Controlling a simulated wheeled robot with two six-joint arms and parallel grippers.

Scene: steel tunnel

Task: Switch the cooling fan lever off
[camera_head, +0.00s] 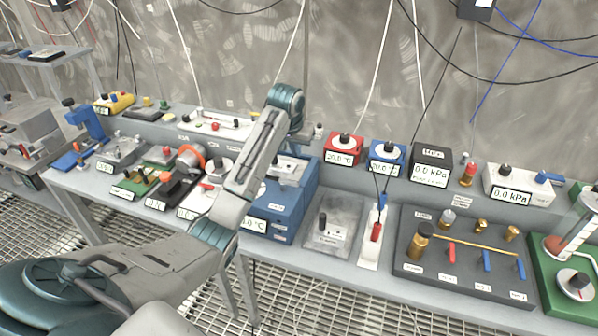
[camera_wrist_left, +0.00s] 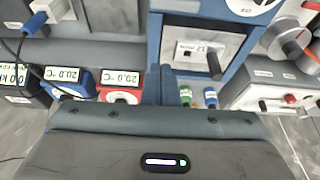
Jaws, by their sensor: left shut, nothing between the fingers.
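A small pale panel with a black lever (camera_wrist_left: 214,66) sits in the top of a blue box in the left wrist view; I take it for the fan lever, but its label is too small to read. In the head view the same blue box (camera_head: 283,216) stands at the centre, with its pale top panel (camera_head: 290,168) partly behind my left arm. My left gripper's dark housing (camera_wrist_left: 165,145) fills the bottom of the wrist view, close to the box. Its fingertips are hidden in both views. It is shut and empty. My right gripper is not in view.
Red (camera_head: 343,148) and blue (camera_head: 387,157) temperature boxes and a black pressure box (camera_head: 432,165) stand right of the blue box. Cables hang near the plate.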

